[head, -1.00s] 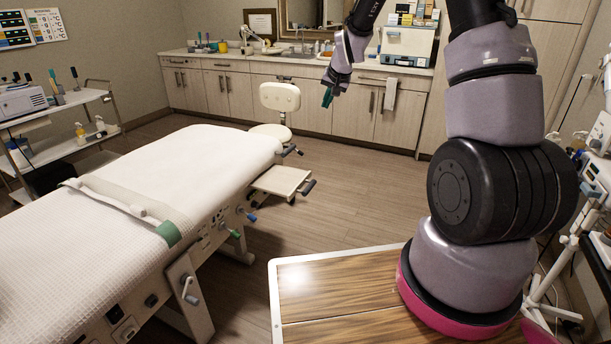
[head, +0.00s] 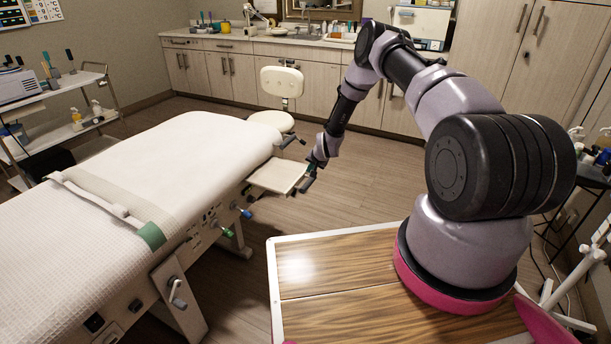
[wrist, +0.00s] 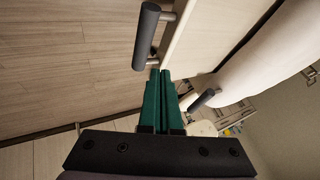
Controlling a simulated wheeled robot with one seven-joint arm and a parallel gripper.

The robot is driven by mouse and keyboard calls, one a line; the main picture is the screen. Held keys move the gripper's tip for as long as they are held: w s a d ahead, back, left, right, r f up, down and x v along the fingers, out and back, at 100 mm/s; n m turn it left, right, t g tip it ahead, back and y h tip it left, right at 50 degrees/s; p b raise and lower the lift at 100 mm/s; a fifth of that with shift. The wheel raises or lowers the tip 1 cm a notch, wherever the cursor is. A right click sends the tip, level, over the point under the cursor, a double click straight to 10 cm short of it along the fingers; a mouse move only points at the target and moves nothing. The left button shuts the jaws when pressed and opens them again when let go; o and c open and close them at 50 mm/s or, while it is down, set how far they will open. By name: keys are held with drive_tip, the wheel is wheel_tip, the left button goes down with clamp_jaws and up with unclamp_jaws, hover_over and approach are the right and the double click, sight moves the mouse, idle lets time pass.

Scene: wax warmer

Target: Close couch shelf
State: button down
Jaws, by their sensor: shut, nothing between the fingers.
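The couch shelf (head: 277,176) is a flat pale panel that sticks out from the right side of the white treatment couch (head: 200,150). A dark bar handle (head: 306,186) is on its outer edge. My gripper (head: 313,170) is low beside this outer edge, close to the handle. In the wrist view, the green fingers of my gripper (wrist: 160,73) are together and empty. Their tips are near the shelf's edge (wrist: 185,35) and the lower end of the bar handle (wrist: 147,36). I cannot tell whether they touch.
A second dark handle (head: 294,137) sits on the couch beyond the shelf. A cream stool (head: 280,85) stands behind it. Cabinets (head: 230,75) line the back wall. My wooden-topped base (head: 340,265) is in front. The floor between base and shelf is clear.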

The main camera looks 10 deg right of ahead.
sight(302, 179)
drive_tip(key=x, duration=0.8)
